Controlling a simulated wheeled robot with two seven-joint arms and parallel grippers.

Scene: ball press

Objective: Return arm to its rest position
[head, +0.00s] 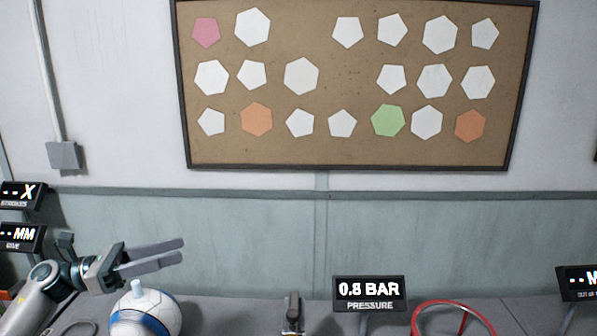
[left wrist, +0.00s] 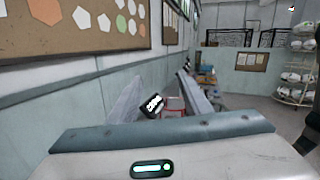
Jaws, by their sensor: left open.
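My left arm comes in from the lower left in the head view. Its left gripper (head: 183,251) is raised above the bench, with two long grey fingers pointing right and a narrow gap between them. The left wrist view shows the same left gripper (left wrist: 183,90) with its fingers spread and nothing between them. A white and blue ball (head: 146,314) sits below the gripper at the bottom edge, partly cut off, and apart from the fingers. My right gripper shows in neither view.
A pressure display (head: 369,294) reads 0.8 BAR. A red ring (head: 453,306) stands to its right. A small dark device (head: 292,312) is left of the display. More displays (head: 20,238) stand at far left and right. The corkboard (head: 350,155) hangs on the wall behind.

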